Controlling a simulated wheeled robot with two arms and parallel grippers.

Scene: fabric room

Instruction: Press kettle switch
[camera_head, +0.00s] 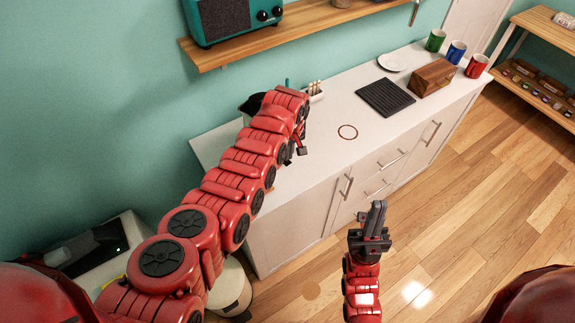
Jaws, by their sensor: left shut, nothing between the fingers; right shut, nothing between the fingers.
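A dark object (252,104), which looks like the kettle, stands at the back left of the white counter (330,165). My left arm covers most of it, and its switch is not visible. My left gripper (301,150) is over the counter to the right of the dark object, at the far end of my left arm and partly covered by it. It is shut and empty. I cannot tell whether it touches anything. My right gripper (377,210) is shut and empty, pointing up in front of the counter's drawers, away from the dark object.
A wooden shelf (300,28) with a teal radio (232,18) hangs above. The floor at right is clear.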

